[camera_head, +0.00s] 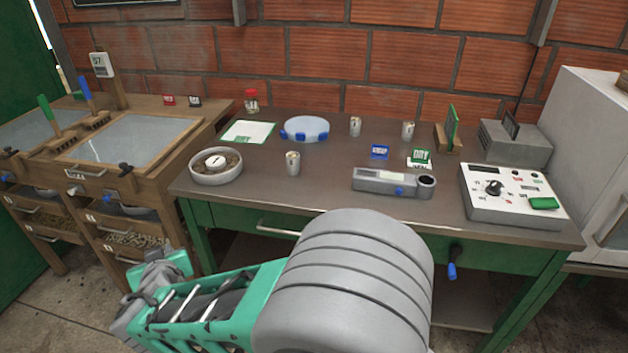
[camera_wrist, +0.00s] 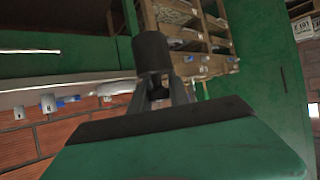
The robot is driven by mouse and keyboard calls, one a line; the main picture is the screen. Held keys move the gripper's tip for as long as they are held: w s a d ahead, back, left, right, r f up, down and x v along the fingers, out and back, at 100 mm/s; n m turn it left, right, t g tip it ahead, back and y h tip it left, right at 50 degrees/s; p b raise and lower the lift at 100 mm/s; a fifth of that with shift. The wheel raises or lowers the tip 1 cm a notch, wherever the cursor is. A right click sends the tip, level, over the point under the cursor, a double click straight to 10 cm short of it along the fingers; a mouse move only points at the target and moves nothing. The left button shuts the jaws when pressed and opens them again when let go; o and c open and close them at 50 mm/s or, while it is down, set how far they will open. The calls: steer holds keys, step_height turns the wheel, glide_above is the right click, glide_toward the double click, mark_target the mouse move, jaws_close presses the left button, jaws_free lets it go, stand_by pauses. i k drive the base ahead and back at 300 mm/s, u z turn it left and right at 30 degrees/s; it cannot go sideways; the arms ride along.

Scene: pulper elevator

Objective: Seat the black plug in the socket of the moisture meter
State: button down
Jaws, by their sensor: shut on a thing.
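The black plug (camera_wrist: 151,52) is a dark cylinder in the wrist view. My gripper (camera_wrist: 162,92) is shut on its lower end, and its other end points up in that picture. In the head view my arm reaches to the lower left, away from the table top; the plug cannot be made out there. Two instruments stand on the table: a white box with a knob and a green block (camera_head: 510,194), and a low grey device with a display and a round dark well (camera_head: 393,182). I cannot tell which is the moisture meter, and no socket is clearly visible.
The dark table (camera_head: 335,182) also holds a round dish (camera_head: 216,167), several metal cups, a blue-clipped white disc (camera_head: 305,129) and small cards. A wooden sorting bench (camera_head: 155,140) stands left. A blue-handled crank (camera_head: 453,262) sticks out at the table front.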

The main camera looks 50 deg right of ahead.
mark_target(423, 191)
steer(key=u, duration=2.1)
steer(key=k, duration=1.15)
steer(key=z, duration=1.45)
steer(key=i, duration=0.5)
steer(key=z, duration=0.05)
